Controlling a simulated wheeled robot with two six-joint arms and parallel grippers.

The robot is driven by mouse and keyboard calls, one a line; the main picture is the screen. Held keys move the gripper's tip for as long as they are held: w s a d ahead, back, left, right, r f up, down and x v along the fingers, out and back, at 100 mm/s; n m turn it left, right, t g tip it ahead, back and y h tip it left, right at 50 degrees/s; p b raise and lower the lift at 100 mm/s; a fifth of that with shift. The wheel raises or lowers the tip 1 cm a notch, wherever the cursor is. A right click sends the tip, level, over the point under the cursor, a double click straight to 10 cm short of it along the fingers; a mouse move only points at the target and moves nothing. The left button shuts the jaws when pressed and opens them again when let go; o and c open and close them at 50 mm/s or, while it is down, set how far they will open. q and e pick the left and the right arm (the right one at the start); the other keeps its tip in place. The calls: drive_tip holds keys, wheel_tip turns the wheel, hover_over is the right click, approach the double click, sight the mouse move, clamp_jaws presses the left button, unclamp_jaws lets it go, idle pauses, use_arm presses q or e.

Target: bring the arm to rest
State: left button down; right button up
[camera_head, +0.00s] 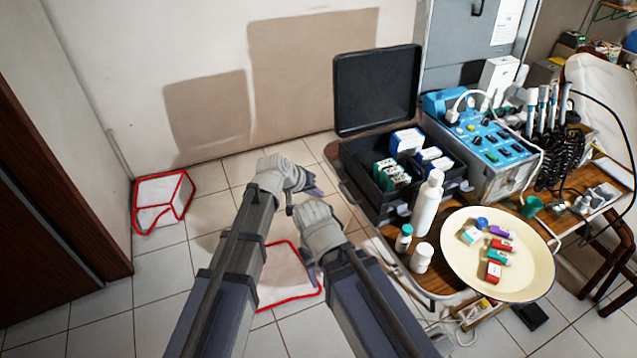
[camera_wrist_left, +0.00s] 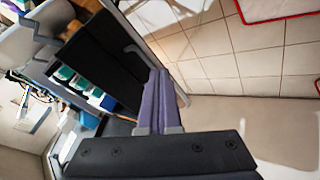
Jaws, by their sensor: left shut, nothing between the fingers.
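My left arm reaches in from the lower left in the head view. Its gripper (camera_head: 312,191) hangs over the floor, left of the black case, holding nothing. In the left wrist view its two purple-grey fingers (camera_wrist_left: 158,98) lie together, shut and empty. My right arm is beside it, and its gripper (camera_head: 311,272) is lower, mostly hidden by its own wrist. I cannot tell whether the right fingers are open or shut.
An open black case (camera_head: 352,160) with small boxes stands on the table right of my grippers. A white bottle (camera_head: 427,205), a cream plate (camera_head: 463,272) with small boxes and a blue dental unit (camera_head: 500,180) are near. Red-edged white bags (camera_head: 160,192) lie on the floor.

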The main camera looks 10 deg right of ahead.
use_arm(q)
drive_tip(key=s+a+f+n+g+y, duration=0.1)
drive_tip(key=s+a+f+g+y, duration=0.15)
drive_tip(key=s+a, duration=0.8)
drive_tip(key=s+a+f+g+y, duration=0.1)
drive_tip(key=s+a+f+y, duration=0.15)
drive_tip(key=s+a, duration=0.75)
drive_tip(key=s+d+r+m+g+y+p, duration=0.1)
drive_tip(key=s+d+r+m+y+p, duration=0.1)
drive_tip(key=d+r+p, duration=0.4)
drive_tip(key=shift+s+d+r+m, duration=0.45)
drive_tip(key=shift+s+d+m, duration=0.25)
drive_tip(key=shift+d, duration=0.25)
